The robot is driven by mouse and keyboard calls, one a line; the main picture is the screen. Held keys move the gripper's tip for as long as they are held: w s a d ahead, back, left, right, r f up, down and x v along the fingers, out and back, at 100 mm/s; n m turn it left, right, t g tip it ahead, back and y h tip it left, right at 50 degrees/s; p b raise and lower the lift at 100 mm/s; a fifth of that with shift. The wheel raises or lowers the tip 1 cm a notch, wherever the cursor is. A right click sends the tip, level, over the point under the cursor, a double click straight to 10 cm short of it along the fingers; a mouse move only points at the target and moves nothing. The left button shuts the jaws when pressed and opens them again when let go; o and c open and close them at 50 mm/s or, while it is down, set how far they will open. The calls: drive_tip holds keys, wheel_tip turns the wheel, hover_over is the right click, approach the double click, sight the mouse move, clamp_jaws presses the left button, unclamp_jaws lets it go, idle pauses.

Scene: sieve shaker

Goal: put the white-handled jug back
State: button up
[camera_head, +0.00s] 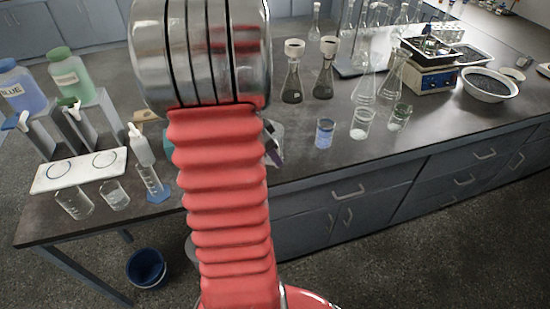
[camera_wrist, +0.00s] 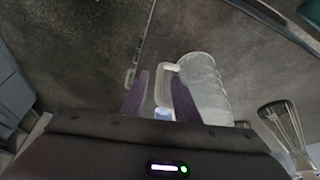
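The white-handled jug (camera_wrist: 207,88) shows in the wrist view as a clear, cloudy-walled vessel just right of my gripper (camera_wrist: 161,76). Its white handle (camera_wrist: 160,85) lies between my two purple fingers. The fingers stand apart, with a narrow gap on the left of the handle; I cannot tell whether the right finger touches it. In the head view my red arm hides most of the jug and gripper.
A sieve shaker (camera_head: 432,78) and white bowl (camera_head: 487,86) are farther right. Wash bottles (camera_head: 22,90), a white tray (camera_head: 75,174) and beakers (camera_head: 73,203) are left.

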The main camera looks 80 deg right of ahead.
drive_tip(key=v, duration=1)
idle(0.6)
drive_tip(key=w+a+r+n+t, duration=0.25)
drive_tip(key=w+a+n, duration=0.35)
drive_tip(key=w+a, duration=0.3)
drive_tip(key=w+a+r+n+t, duration=0.2)
drive_tip(key=w+a+r+n, duration=0.2)
drive_tip(key=w+a+n, duration=0.5)
drive_tip(key=a+r+n+t+y, duration=0.1)
drive_tip(key=a+n, duration=0.5)
drive_tip(key=a, duration=0.7)
drive_tip(key=a+r+n+t+y, duration=0.2)
drive_tip(key=a+n, duration=0.4)
drive_tip(key=a, duration=0.7)
drive_tip(key=shift+s+n+t, duration=0.3)
drive_tip(key=shift+s+t, duration=0.05)
drive_tip(key=shift+t, duration=0.5)
drive_tip(key=shift+a, duration=0.1)
